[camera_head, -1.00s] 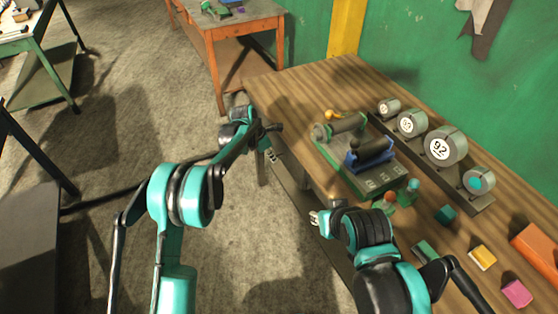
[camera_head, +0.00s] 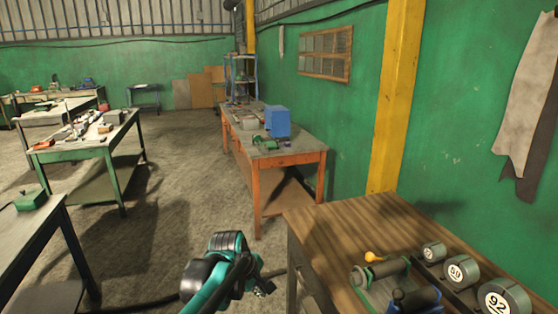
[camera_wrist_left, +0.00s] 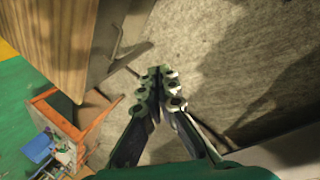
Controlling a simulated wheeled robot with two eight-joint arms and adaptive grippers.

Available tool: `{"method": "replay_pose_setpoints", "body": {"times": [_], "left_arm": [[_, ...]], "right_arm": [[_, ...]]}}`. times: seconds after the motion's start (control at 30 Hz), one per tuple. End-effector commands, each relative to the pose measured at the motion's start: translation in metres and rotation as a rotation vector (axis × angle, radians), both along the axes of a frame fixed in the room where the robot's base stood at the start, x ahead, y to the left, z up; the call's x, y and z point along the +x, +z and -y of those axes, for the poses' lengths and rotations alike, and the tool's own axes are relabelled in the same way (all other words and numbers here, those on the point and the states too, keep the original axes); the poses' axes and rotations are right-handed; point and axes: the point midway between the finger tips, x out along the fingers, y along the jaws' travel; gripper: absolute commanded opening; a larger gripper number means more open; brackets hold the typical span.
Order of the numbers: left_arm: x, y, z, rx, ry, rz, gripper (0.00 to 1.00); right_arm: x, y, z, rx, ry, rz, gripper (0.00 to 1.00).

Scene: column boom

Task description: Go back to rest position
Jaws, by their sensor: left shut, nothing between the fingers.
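My left arm shows low in the middle of the head view, with its gripper (camera_head: 262,289) partly hidden behind the arm links, over the floor just left of the wooden workbench (camera_head: 335,228). In the left wrist view the two fingers (camera_wrist_left: 163,84) come together at their tips, with nothing between them. The bench edge lies up and left of the fingers in that view, apart from them. My right gripper is in neither current view.
The wooden workbench holds a roller device (camera_head: 388,268) and several numbered cylinders (camera_head: 463,272). An orange table (camera_head: 292,160) stands behind it, carrying a blue box (camera_head: 278,121). A grey table (camera_head: 22,238) is at left. Concrete floor (camera_head: 180,200) is open between them.

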Motion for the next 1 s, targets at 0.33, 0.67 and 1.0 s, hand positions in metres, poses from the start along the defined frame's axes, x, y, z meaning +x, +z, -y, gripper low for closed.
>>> {"method": "replay_pose_setpoints", "body": {"times": [0.33, 0.67, 1.0], "left_arm": [[-0.135, 0.021, -0.081, 0.349, -0.476, 0.238, 0.0], [-0.221, -0.013, -0.122, 0.655, -0.834, 0.343, 0.0], [-0.231, -0.021, -0.127, 0.705, -0.891, 0.352, 0.0]], "right_arm": [[0.0, 0.0, 0.0, 0.0, 0.0, 0.0, 0.31], [0.0, 0.0, 0.0, 0.0, 0.0, 0.0, 0.31], [0.0, 0.0, 0.0, 0.0, 0.0, 0.0, 0.31]]}}
